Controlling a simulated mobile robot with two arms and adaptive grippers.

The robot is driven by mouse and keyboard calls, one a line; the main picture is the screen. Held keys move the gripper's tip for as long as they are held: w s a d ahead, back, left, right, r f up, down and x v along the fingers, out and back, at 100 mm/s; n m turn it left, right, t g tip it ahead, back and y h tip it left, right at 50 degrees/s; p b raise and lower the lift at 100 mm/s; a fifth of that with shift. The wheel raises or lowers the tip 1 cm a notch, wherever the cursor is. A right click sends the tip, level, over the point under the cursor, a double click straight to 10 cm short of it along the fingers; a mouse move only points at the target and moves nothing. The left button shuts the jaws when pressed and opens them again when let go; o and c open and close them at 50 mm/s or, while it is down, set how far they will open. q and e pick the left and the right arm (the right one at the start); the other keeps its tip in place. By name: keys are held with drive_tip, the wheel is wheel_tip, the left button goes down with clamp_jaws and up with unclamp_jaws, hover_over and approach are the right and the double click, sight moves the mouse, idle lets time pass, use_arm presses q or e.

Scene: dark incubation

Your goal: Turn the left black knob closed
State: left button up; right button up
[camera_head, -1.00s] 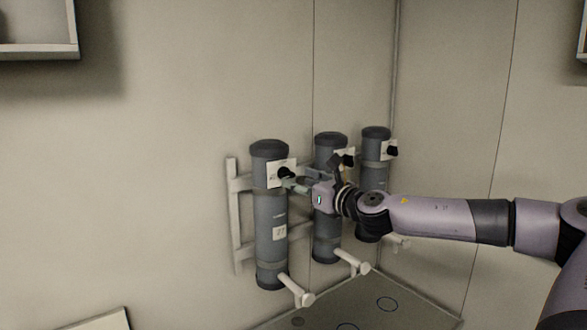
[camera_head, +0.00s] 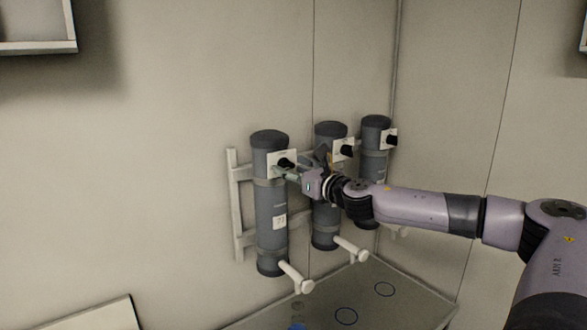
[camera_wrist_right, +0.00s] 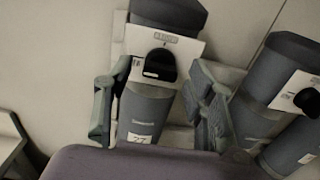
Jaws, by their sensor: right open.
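The left black knob (camera_head: 286,163) sits on a white plate (camera_head: 275,158) near the top of the left grey cylinder (camera_head: 270,205). In the right wrist view the knob (camera_wrist_right: 159,65) lies between and beyond the two fingers. My right gripper (camera_head: 283,172) is at the left cylinder, just below and right of the knob. In the wrist view its fingers (camera_wrist_right: 155,105) are spread wide, one on each side of the cylinder, with nothing held. Whether a finger touches the cylinder cannot be told. My left gripper is not in view.
Two more grey cylinders with black knobs, the middle one (camera_head: 343,151) and the right one (camera_head: 390,139), stand close by on the white rack (camera_head: 236,210). White handles (camera_head: 300,286) stick out below. A grey surface (camera_head: 400,300) lies at lower right.

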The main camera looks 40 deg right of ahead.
drive_tip(key=shift+c, duration=0.4)
drive_tip(key=c, duration=1.1)
